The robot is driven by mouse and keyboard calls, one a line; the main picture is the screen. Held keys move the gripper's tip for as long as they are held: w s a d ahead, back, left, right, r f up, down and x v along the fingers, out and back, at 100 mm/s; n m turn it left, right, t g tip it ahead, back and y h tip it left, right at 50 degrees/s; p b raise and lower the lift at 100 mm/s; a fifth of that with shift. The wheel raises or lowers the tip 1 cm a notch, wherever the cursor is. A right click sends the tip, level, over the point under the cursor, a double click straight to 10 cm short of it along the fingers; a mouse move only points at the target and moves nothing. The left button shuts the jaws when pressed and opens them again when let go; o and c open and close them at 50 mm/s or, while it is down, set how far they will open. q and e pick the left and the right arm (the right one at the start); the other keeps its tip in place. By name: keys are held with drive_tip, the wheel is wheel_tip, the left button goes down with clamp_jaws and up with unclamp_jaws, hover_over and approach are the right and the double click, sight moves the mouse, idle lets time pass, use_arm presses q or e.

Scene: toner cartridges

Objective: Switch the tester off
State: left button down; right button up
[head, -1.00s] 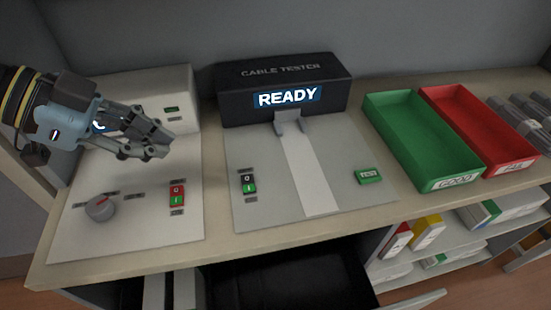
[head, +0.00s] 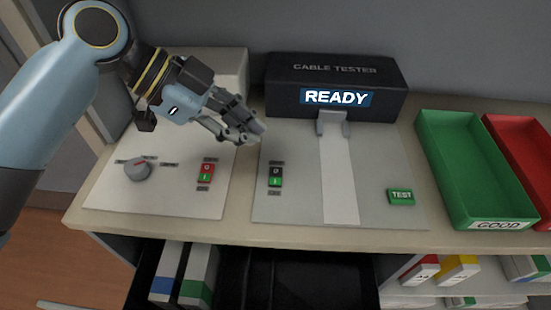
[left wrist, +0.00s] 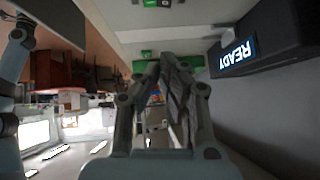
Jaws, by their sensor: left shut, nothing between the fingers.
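The cable tester (head: 290,95) is a black box at the back of the bench, with a lit READY display (head: 336,97). Its grey base panel (head: 295,215) carries a black and green rocker switch (head: 275,177) marked 0 and I, and a green TEST button (head: 401,196). My left gripper (head: 257,133) is shut and empty. It is above the bench, up and left of the rocker switch and apart from it. In the left wrist view the shut fingers (left wrist: 167,68) are in the middle and the READY display (left wrist: 238,54) is at right. My right gripper is not in view.
A white unit at left has a grey knob (head: 138,170) and a red and green switch (head: 206,173). A green GOOD tray (head: 436,155) and a red tray (head: 492,124) are at right. An open drawer with folders (head: 198,272) is below the bench's front edge.

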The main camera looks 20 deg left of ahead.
use_arm(q)
hover_over(275, 175)
drive_tip(key=f, duration=0.4)
drive_tip(key=shift+s+d+p, duration=0.1)
drive_tip(key=shift+s+p, duration=0.2)
drive_tip(key=f, duration=0.3)
drive_tip(key=shift+w+f, duration=0.25)
drive_tip(key=shift+f, duration=0.45)
drive_tip(key=shift+w+f, duration=0.3)
drive_tip(key=shift+f, duration=0.2)
drive_tip(key=shift+s+r, duration=0.1)
drive_tip(key=shift+r, duration=0.05)
drive_tip(key=shift+s, duration=0.1)
